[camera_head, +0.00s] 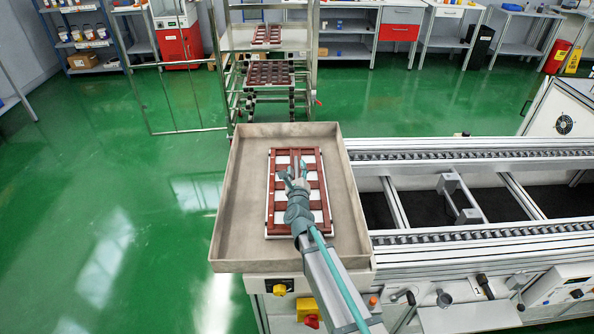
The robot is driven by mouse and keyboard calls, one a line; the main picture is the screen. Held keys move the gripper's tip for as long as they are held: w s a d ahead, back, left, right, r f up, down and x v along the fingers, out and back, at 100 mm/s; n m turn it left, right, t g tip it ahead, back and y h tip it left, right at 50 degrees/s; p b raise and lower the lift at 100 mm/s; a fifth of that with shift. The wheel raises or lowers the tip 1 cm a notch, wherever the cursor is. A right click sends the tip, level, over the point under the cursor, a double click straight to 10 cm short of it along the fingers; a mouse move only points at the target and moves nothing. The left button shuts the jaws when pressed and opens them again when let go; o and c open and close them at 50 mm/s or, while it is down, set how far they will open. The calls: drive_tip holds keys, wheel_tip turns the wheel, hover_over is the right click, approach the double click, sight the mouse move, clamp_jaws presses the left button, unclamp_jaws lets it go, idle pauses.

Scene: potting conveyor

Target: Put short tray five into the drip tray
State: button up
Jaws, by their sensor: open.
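The drip tray (242,205) is a large, shallow, beige-grey pan with raised walls at the near end of the conveyor. A reddish-brown slatted tray (271,195) with white showing between its bars lies flat inside it, clear of the side walls. No number can be read on it, so I cannot tell whether it is short tray five. My gripper (291,173) is open over the middle of this tray and hides part of it. I cannot tell whether the fingers touch it.
A metal rack (235,101) behind the drip tray holds a dark brown tray (270,73) and a smaller one (267,34) above. The roller conveyor (480,154) runs off to the right. Green floor is clear on the left.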

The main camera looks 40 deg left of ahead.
sight(297, 176)
drive_tip(key=shift+r, duration=0.15)
drive_tip(key=b+v, duration=0.1)
drive_tip(key=v, duration=0.3)
idle(0.4)
